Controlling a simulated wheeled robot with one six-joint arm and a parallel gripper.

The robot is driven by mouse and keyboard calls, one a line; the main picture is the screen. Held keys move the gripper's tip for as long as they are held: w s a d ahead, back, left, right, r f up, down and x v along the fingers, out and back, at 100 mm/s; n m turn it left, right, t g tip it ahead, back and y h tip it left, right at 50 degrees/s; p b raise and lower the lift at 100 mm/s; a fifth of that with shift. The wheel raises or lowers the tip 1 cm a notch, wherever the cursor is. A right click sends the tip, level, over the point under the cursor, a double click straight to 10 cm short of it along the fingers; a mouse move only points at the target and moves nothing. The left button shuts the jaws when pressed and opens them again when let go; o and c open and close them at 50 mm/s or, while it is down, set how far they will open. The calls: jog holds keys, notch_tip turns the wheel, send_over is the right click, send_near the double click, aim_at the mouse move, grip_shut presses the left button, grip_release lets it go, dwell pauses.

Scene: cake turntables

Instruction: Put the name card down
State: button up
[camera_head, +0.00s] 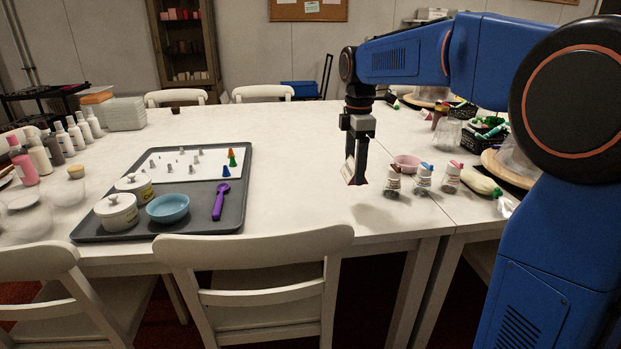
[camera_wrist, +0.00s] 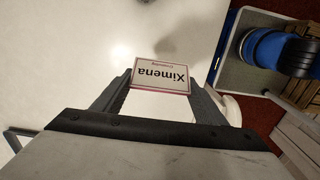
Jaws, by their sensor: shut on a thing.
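The name card (camera_wrist: 161,75) is white with a dark red border and reads "Ximena", upside down in the wrist view. My gripper (camera_wrist: 163,82) is shut on it, with one finger at each side edge. In the head view my gripper (camera_head: 356,180) points down over the white table (camera_head: 300,150), near its front edge. The card (camera_head: 349,170) shows there as a small tilted white and red piece at the fingertips. It appears held above the table top, with a soft shadow below.
Several small bottles (camera_head: 423,180) and a pink bowl (camera_head: 407,163) stand close to the right of my gripper. A grey tray (camera_head: 245,165) with white pots, a blue bowl (camera_head: 167,208) and a purple spoon (camera_head: 221,201) lies left. The table between tray and gripper is clear. White chairs (camera_head: 255,262) line the front.

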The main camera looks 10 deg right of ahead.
aim_at(351, 208)
notch_tip(351, 208, down, 10)
jog(key=shift+r, duration=0.15)
dwell(0.4)
jog(key=o, duration=1)
notch_tip(351, 208, up, 12)
jog(key=shift+r, duration=0.1)
jog(key=s+d+f+m+t, duration=0.15)
jog(key=s+m, duration=0.25)
jog(key=s, duration=0.5)
jog(key=s+d+f+m+t, duration=0.1)
jog(key=s+d+f+m, duration=0.15)
jog(key=s+m, duration=0.4)
jog(key=s+d+f+m+t, duration=0.1)
jog(key=s+f+m, duration=0.2)
jog(key=s, duration=0.6)
jog(key=s+d+f+m+t, duration=0.1)
jog(key=s+f+m, duration=0.3)
jog(key=s+f, duration=0.4)
jog(key=shift+s+d, duration=0.45)
jog(key=shift+d, duration=0.05)
